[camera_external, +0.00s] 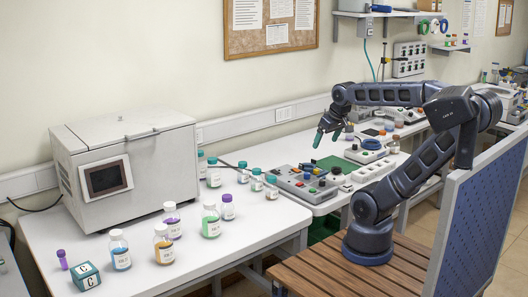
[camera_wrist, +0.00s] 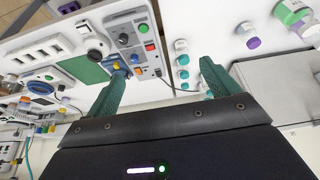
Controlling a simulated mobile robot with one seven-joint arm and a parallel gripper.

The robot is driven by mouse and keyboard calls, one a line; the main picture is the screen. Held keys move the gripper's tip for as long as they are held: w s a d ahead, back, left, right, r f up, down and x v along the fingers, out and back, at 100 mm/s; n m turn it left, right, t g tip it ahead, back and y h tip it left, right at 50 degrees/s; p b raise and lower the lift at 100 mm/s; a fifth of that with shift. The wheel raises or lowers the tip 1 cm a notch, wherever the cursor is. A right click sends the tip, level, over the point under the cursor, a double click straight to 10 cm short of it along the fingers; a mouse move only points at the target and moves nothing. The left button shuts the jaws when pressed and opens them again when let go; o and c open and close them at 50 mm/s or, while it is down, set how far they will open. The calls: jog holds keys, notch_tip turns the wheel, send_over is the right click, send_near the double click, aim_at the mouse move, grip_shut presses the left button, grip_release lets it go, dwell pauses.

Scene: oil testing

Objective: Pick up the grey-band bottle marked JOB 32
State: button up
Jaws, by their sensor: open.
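Several labelled bottles stand upright on the white table in the external view. Their lettering is too small to read, so I cannot tell which is marked JOB 32, and no grey band is clear. At the front are a pale-capped bottle with blue liquid (camera_external: 121,259) and a pale-capped bottle with amber liquid (camera_external: 164,253). My gripper (camera_external: 328,137) is open and empty, above the control panel and well right of these bottles. Its teal fingers spread apart in the wrist view (camera_wrist: 160,82).
A grey box machine (camera_external: 140,160) with a screen stands behind the bottles. Teal-capped bottles (camera_external: 256,180) stand near the control panel (camera_external: 305,184). The table's front right is clear.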

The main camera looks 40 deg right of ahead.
jog(key=w+a+r+n+g, duration=0.1)
jog(key=w+a+r+n, duration=0.3)
jog(key=w+a, duration=0.65)
jog(key=n+g, duration=0.4)
jog(key=n, duration=1.1)
send_over(171, 204)
jog(key=f, duration=1.7)
jog(key=shift+d, duration=0.3)
jog(key=shift+a+f, duration=0.15)
jog(key=shift+a, duration=0.05)
notch_tip(171, 204, down, 5)
jog(key=shift+f, duration=0.15)
jog(key=shift+w+a+f, duration=0.1)
jog(key=shift+a+f, duration=0.05)
jog(key=shift+f, duration=1.15)
jog(key=shift+w+a+f, duration=0.1)
jog(key=shift+a+f, duration=0.05)
jog(key=shift+f, duration=1.15)
jog(key=c, duration=1.4)
jog(key=shift+o, duration=0.2)
